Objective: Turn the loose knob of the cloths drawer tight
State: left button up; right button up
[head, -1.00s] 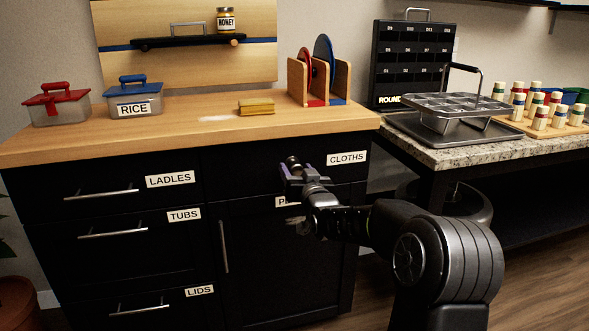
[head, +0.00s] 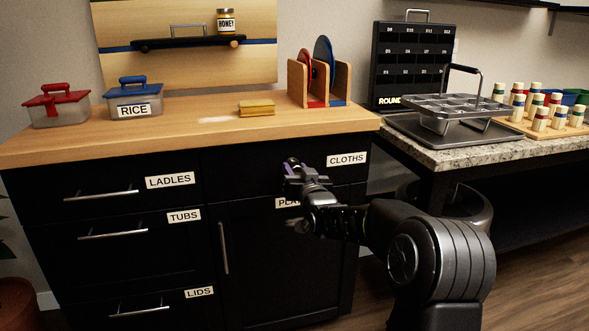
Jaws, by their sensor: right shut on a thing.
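The cloths drawer (head: 245,164) is a black drawer front at the upper right of the cabinet, with a white CLOTHS label (head: 346,159) at its right end. It looks closed. My right gripper (head: 291,167) is at the front of this drawer, left of the label. It is shut on the knob (head: 292,161), a small pale metal piece mostly hidden between the fingers. I cannot tell from here how tight the knob sits. My left gripper is not in view.
The wooden counter (head: 180,137) above holds a yellow sponge-like block (head: 256,108), a RICE container (head: 135,98) and a red-lidded container (head: 56,107). A long bar handle (head: 223,247) is on the door below. A granite table (head: 455,152) stands at the right.

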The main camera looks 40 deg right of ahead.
grip_shut()
jog(key=shift+b, duration=0.3)
dwell(0.3)
jog(key=shift+d+f+m+b, duration=0.1)
jog(key=shift+m+b, duration=0.6)
jog(key=shift+b, duration=0.05)
jog(key=shift+m+b, duration=1)
jog(key=shift+m, duration=0.4)
jog(key=shift+r, duration=0.2)
